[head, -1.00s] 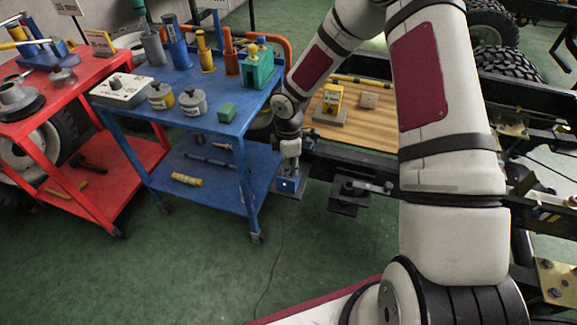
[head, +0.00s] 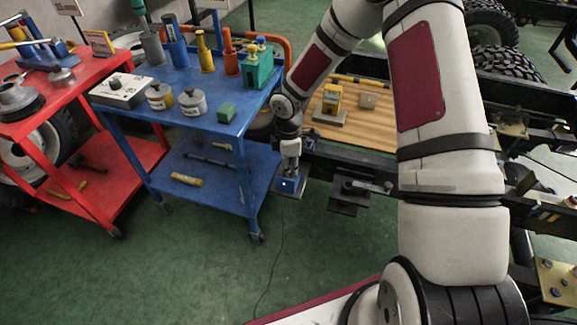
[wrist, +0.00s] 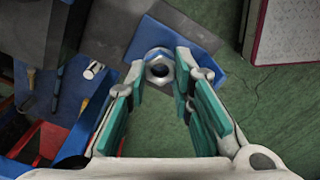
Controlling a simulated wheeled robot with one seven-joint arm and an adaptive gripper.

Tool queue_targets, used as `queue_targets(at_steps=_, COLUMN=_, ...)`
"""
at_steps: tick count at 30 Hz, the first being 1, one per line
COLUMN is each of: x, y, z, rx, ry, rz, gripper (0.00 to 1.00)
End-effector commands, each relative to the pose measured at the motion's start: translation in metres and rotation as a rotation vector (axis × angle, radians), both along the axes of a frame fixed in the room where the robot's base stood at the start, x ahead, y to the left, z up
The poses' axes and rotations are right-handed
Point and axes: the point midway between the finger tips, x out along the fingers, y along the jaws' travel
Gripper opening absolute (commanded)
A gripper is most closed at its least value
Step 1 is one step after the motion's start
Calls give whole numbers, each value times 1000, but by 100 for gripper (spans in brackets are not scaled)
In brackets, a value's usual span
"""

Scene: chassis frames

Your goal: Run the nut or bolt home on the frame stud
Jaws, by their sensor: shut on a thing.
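A grey steel hex nut (wrist: 159,69) sits between the fingertips of my gripper (wrist: 160,72) in the wrist view. The teal-padded fingers are closed against its sides. Behind the nut are a blue plate (wrist: 206,76) and a dark grey plate on the frame side. The middle of the nut looks dark, and I cannot tell how far a stud is inside it. In the head view my gripper (head: 291,150) points down just above the blue plate (head: 289,186), beside the dark chassis frame (head: 350,164). The nut is too small to make out there.
A blue cart (head: 199,128) with canisters and coloured tools stands just left of my gripper. A red cart (head: 128,165) is farther left. A wooden board (head: 365,124) with a yellow device lies on the frame behind. The green floor in front is clear.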

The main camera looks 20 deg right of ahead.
Motion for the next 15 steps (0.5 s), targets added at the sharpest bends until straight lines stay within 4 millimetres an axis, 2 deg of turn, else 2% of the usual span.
queue_targets(at_steps=15, x=0, y=0, z=-7, rx=0, ry=0, rz=1, gripper=0)
